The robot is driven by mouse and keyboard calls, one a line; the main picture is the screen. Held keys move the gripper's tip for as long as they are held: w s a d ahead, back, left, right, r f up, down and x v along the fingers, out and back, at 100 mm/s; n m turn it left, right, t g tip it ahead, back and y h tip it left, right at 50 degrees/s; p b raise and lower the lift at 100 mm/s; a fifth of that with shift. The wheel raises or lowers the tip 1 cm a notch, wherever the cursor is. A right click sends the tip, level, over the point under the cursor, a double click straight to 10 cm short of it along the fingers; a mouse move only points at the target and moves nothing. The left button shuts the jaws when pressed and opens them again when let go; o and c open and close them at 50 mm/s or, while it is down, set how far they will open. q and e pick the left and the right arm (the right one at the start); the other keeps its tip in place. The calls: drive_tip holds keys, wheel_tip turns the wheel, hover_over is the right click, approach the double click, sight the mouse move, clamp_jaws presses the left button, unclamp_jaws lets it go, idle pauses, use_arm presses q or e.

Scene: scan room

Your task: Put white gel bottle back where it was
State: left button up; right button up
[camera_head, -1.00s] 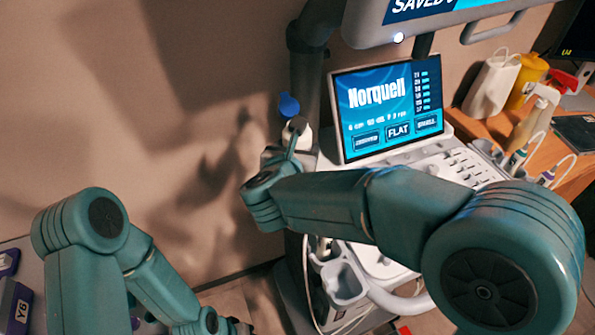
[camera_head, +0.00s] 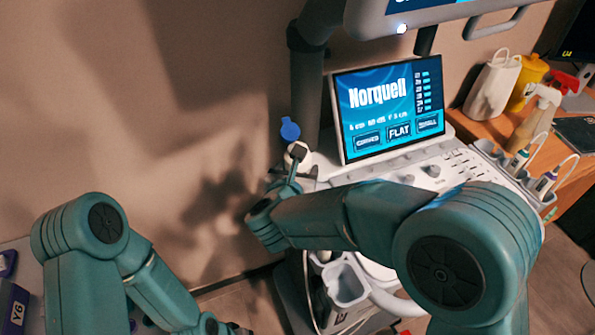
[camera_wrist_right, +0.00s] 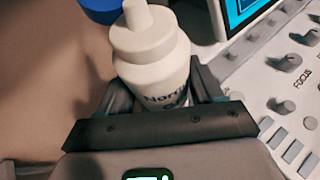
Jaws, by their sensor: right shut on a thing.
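The white gel bottle (camera_wrist_right: 152,62) has a white nozzle and dark lettering, and stands roughly upright between the fingers of my right gripper (camera_wrist_right: 160,96). In the head view the bottle (camera_head: 299,160) is small, at the left end of the ultrasound console, partly covered by my right gripper (camera_head: 296,153). My right gripper is shut on it. Whether its base touches the console is hidden. A round blue part (camera_head: 290,130) shows right behind the bottle; I cannot tell if it belongs to it. My left gripper (camera_head: 236,329) is cut by the bottom edge, its fingers unclear.
The console's screen (camera_head: 390,108) stands just right of the bottle, with the knob panel (camera_head: 440,165) below it. A grey holder cup (camera_head: 345,284) hangs at the front. A spray bottle (camera_head: 533,118) and probes stand at the right. The wall is close at the left.

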drive_tip(key=shift+f+b, duration=0.35)
drive_tip(key=shift+b, duration=0.15)
drive_tip(key=o, duration=0.7)
